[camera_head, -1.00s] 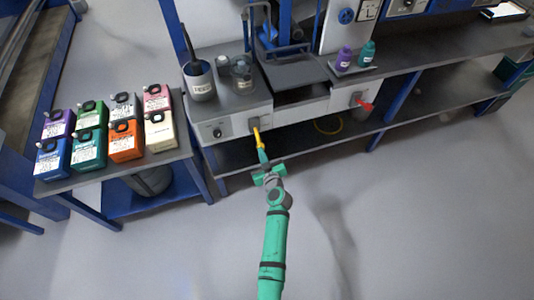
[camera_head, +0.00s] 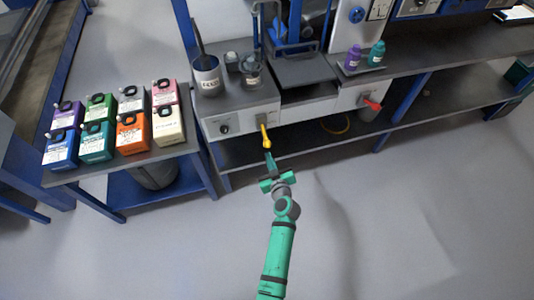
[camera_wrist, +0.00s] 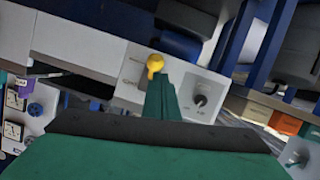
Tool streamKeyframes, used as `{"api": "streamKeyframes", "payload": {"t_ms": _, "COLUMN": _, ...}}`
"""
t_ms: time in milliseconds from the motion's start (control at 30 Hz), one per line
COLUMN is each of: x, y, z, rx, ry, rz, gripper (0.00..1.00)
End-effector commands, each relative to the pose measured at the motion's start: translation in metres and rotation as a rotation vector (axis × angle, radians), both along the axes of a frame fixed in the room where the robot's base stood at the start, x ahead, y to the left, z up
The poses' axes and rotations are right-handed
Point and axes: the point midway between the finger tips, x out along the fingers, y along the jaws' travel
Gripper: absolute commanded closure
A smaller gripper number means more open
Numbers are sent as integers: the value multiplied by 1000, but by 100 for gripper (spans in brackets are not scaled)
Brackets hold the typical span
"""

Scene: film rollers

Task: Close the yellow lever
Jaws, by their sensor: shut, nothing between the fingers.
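The yellow lever (camera_head: 266,138) sticks out from the white front panel of the workbench in the head view and hangs downward. In the wrist view its rounded yellow end (camera_wrist: 155,65) shows just above my fingers. My green gripper (camera_head: 270,160) is shut and empty, with its fingertips right below the lever's lower end. In the wrist view the shut fingers (camera_wrist: 162,98) point at the panel, beside the lever end. I cannot tell whether they touch it.
A black knob (camera_head: 224,129) is left of the lever on the panel. A red lever (camera_head: 372,105) is farther right. Several coloured canisters (camera_head: 130,133) stand on the left side table (camera_head: 70,183). A lower shelf (camera_head: 310,140) runs under the bench. The floor in front is clear.

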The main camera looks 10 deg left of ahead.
Motion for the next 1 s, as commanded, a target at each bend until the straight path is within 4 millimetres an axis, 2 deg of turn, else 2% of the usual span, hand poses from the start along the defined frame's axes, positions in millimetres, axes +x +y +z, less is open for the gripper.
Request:
{"api": "streamKeyframes", "payload": {"t_ms": 200, "x": -36, "y": -13, "z": -18, "rx": 3, "ry": -1, "rz": 7, "gripper": 100}}
{"api": "streamKeyframes", "payload": {"t_ms": 400, "x": -56, "y": -19, "z": -29, "rx": 2, "ry": -3, "rz": 15, "gripper": 100}}
{"api": "streamKeyframes", "payload": {"t_ms": 600, "x": -61, "y": -23, "z": -32, "rx": 2, "ry": -5, "rz": 14, "gripper": 100}}
{"api": "streamKeyframes", "payload": {"t_ms": 1000, "x": -60, "y": -29, "z": -32, "rx": 2, "ry": -5, "rz": 4, "gripper": 100}}
